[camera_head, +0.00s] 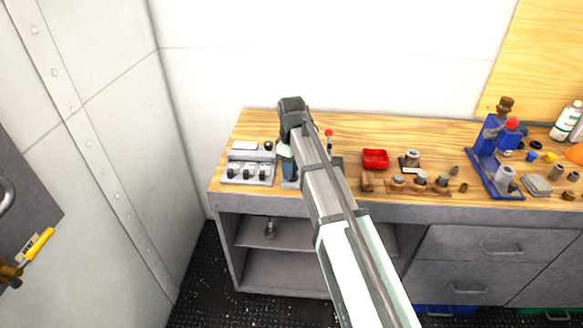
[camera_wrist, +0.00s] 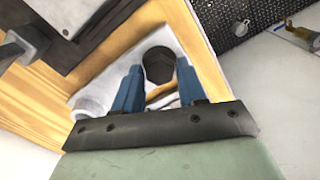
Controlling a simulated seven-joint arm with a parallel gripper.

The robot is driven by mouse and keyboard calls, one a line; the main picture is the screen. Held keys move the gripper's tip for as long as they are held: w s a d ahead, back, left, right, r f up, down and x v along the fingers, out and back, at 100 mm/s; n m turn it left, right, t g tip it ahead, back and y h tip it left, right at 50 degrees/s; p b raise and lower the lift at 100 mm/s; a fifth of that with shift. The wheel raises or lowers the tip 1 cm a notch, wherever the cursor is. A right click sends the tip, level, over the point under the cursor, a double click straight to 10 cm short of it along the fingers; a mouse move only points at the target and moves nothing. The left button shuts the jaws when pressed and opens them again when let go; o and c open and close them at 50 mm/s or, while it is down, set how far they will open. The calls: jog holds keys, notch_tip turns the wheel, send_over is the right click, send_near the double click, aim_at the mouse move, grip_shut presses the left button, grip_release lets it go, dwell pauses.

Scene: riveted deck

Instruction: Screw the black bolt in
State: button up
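A pale grey block (camera_head: 247,174) with several dark round knobs or bolt heads stands at the left end of the bench. A black round piece (camera_head: 268,146) sits at its back right corner. My gripper (camera_head: 289,172) points down just right of the block, partly hidden by my arm. In the wrist view, the two blue fingers (camera_wrist: 159,72) are apart. A dark round piece (camera_wrist: 158,64), which looks like the black bolt, shows between the fingertips in a pale part (camera_wrist: 185,45). I cannot tell whether the fingers touch it.
A red tray (camera_head: 375,159), a wooden rack of round pieces (camera_head: 419,186) and a blue stand (camera_head: 484,174) lie to the right. A wall is close on the left. Bare wood shows behind the tray.

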jog(key=c, duration=0.7)
